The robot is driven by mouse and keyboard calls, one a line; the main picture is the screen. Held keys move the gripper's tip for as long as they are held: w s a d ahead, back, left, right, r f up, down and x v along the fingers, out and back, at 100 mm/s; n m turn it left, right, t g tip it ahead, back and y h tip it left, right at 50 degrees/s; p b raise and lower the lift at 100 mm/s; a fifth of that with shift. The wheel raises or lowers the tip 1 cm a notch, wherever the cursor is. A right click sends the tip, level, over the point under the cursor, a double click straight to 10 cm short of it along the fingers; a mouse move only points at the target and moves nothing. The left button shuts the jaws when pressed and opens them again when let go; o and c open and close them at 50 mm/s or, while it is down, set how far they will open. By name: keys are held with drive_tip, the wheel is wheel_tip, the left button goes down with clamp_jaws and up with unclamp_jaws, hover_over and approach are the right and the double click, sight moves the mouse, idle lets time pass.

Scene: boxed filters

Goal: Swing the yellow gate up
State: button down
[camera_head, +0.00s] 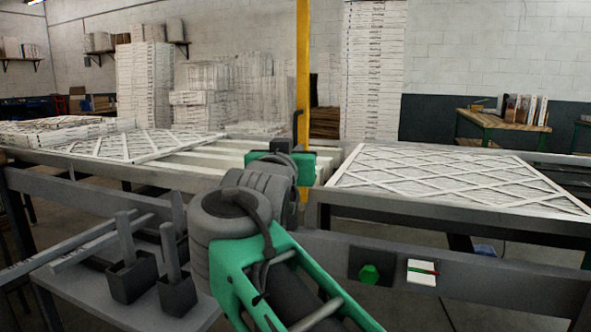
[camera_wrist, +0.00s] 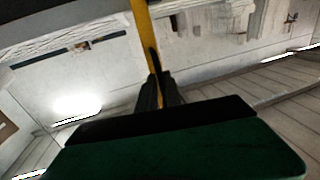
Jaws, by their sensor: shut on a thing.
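The yellow gate (camera_head: 303,55) shows as an upright yellow bar in the gap between the two table sections, running out of the top of the head view. A dark handle (camera_head: 296,124) is on its near side. In the wrist view the yellow bar (camera_wrist: 146,40) runs down to my gripper (camera_wrist: 159,84), whose dark fingers are shut on the handle (camera_wrist: 154,62). In the head view my arm covers the lower part of the gate, and my fingertips are hidden behind my wrist.
Framed filters lie on the left table (camera_head: 60,160) and the right table (camera_head: 440,216). A green button (camera_head: 369,275) sits on the front rail. A grey shelf with dark holders (camera_head: 134,278) is at the lower left. Stacked filters stand behind.

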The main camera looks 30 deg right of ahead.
drive_tip(key=shift+s+a+f+b, duration=0.1)
drive_tip(key=shift+a+f+b, duration=0.15)
drive_tip(key=shift+b, duration=0.1)
drive_tip(key=c, duration=1.5)
unclamp_jaws()
drive_tip(key=shift+s+a, duration=0.1)
drive_tip(key=b+v, duration=0.1)
drive_tip(key=v, duration=0.6)
drive_tip(key=shift+s+a+b, duration=0.15)
drive_tip(key=shift+s+b, duration=0.05)
drive_tip(key=shift+b, duration=0.2)
